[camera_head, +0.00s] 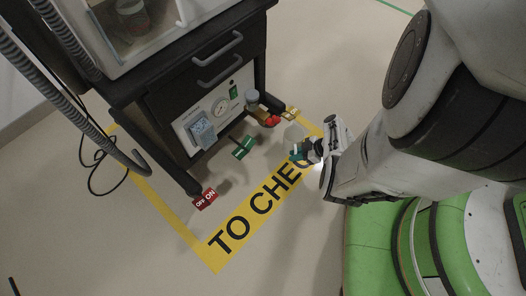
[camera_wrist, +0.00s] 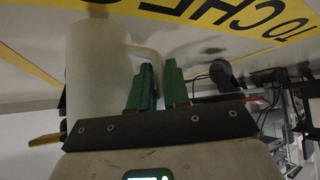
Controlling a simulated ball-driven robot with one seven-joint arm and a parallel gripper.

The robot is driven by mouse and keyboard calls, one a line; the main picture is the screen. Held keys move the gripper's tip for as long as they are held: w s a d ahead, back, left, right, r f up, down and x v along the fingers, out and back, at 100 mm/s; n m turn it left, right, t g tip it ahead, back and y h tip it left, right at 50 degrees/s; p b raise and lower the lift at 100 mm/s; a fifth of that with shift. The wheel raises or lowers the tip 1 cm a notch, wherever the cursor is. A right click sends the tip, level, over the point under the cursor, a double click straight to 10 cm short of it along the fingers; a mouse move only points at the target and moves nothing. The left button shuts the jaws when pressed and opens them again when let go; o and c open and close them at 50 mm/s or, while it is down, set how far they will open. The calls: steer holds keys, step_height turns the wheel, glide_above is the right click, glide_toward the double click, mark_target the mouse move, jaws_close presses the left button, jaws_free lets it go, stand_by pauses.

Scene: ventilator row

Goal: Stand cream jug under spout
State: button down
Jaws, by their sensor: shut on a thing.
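The cream jug (camera_wrist: 95,70) is a pale, plain cylinder with a loop handle, at the left of the wrist view. My gripper's green fingertips (camera_wrist: 157,88) are closed around its handle, with the jug body beside them. In the head view my gripper (camera_head: 299,152) is low over the yellow floor marking, and the pale jug (camera_head: 292,133) shows faintly beyond the fingers. The machine's front has a dark cylindrical fitting (camera_head: 271,103), a red part (camera_head: 272,121) and a brass-coloured piece (camera_head: 291,113) close beyond the jug. I cannot tell which is the spout.
The dark wheeled cart (camera_head: 200,75) carries drawers and a panel with a gauge (camera_head: 220,106). A grey hose (camera_head: 105,130) hangs at left. The floor around the yellow lettering (camera_head: 254,205) is clear.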

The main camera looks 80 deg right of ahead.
steer(key=w+f+b, duration=0.1)
steer(key=w, duration=0.3)
steer(key=w+f+b, duration=0.1)
steer(key=w+b, duration=0.1)
steer(key=w, duration=0.2)
steer(key=w+f+b, duration=0.1)
steer(key=w, duration=0.3)
steer(key=shift+w+a+f, duration=0.1)
steer(key=shift+w+f, duration=0.2)
steer(key=c, duration=1.1)
jaws_free()
